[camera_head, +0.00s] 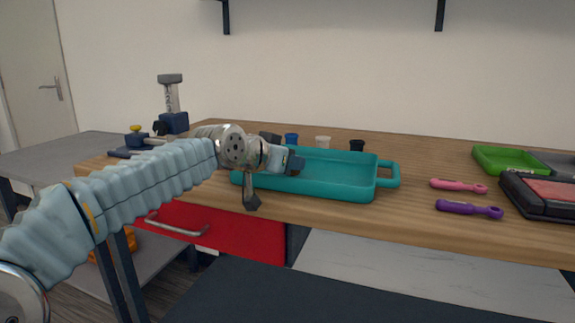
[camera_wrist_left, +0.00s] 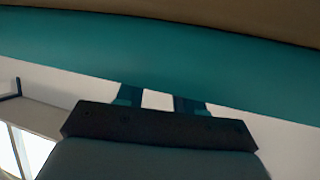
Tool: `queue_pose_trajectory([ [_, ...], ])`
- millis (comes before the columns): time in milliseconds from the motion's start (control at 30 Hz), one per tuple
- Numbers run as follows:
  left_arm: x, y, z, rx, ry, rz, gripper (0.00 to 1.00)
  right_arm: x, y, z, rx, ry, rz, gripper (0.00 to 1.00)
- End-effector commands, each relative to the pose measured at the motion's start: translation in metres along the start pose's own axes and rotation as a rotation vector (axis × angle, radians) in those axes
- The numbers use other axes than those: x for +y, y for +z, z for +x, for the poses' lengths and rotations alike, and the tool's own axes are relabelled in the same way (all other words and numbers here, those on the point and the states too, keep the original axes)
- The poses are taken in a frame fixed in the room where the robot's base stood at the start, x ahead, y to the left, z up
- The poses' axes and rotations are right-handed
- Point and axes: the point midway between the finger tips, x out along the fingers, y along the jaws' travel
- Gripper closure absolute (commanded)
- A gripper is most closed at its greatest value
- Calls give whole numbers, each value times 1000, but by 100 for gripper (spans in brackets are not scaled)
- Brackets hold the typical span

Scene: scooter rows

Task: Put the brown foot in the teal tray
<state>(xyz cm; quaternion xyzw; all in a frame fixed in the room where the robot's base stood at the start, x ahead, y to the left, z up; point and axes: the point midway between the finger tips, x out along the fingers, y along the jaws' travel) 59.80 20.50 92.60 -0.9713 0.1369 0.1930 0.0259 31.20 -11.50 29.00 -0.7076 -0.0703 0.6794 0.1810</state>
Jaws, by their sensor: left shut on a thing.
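The teal tray (camera_head: 335,190) lies on the wooden bench near its front edge, with a loop handle at its right end. My left gripper (camera_head: 295,164) is over the left part of the tray, shut on the brown foot (camera_head: 298,171). Only a small dark brown bit of the foot shows at the fingertips. In the left wrist view, a wide teal band of the tray (camera_wrist_left: 160,55) runs past my left gripper (camera_wrist_left: 160,100); the foot cannot be made out there. My right gripper is not in view.
Behind the tray stand blue (camera_head: 291,139), white (camera_head: 322,140) and black (camera_head: 357,145) feet. To the right lie a pink tool (camera_head: 458,186), a purple tool (camera_head: 468,209), a green tray (camera_head: 510,160) and a black case (camera_head: 535,205). A red drawer (camera_head: 225,232) is below the bench.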

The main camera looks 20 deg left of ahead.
Motion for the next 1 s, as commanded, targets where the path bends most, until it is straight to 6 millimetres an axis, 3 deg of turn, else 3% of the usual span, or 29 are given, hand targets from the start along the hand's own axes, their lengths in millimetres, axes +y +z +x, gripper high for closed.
queue_pose_trajectory([
  [400,0,7,3,1,0,0,92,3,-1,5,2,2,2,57],
  [433,0,7,2,1,0,0,62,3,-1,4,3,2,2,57],
  [600,0,6,2,1,0,1,38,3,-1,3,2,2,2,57],
  [1000,0,2,-7,3,1,1,38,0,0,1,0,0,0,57],
])
